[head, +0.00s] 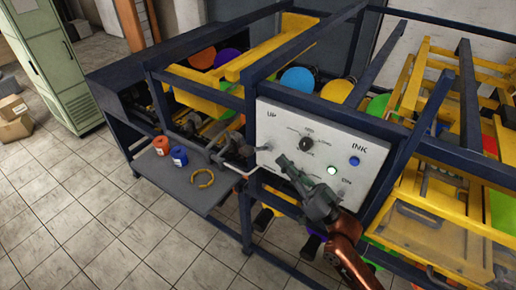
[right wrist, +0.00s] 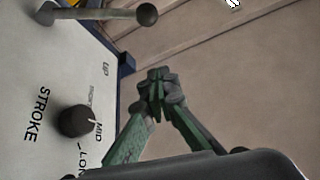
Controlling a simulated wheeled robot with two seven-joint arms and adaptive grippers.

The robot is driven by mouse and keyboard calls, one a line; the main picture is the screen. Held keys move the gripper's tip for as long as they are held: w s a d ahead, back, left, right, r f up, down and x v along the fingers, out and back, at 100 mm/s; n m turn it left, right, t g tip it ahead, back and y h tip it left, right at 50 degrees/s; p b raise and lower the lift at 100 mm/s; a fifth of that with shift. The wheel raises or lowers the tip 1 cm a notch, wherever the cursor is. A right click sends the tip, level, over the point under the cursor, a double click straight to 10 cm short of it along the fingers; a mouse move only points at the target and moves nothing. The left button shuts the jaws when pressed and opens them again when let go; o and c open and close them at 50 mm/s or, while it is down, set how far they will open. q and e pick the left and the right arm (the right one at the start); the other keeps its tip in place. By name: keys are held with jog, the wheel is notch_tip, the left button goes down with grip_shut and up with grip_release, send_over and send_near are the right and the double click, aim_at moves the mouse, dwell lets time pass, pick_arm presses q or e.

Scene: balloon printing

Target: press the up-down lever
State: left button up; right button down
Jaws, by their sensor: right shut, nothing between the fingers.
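The white control panel (head: 318,150) carries UP and INK labels, a black knob and lights. The up-down lever (head: 246,151) is a grey rod with a ball end, sticking out at the panel's left edge below UP. In the right wrist view the lever (right wrist: 100,14) juts from the panel at the upper left, its ball to the right. My right gripper (head: 283,162) is in front of the panel, right of the lever and apart from it. In the right wrist view its fingertips (right wrist: 157,80) meet with nothing between them. My left gripper is out of view.
A grey shelf (head: 185,188) left of the panel holds a red-orange jar (head: 161,145), a blue jar (head: 179,156) and a yellow ring (head: 203,179). Blue frame bars surround the panel. The black stroke knob (right wrist: 75,121) sticks out near my right gripper. Open tiled floor lies at the left.

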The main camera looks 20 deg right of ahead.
aim_at(258, 149)
jog(key=shift+w, duration=0.1)
jog(key=p+x, duration=0.4)
jog(key=x, duration=0.6)
jog(key=f, duration=0.2)
jog(key=a+f, duration=0.1)
jog(key=f, duration=0.1)
jog(key=shift+b, duration=0.3)
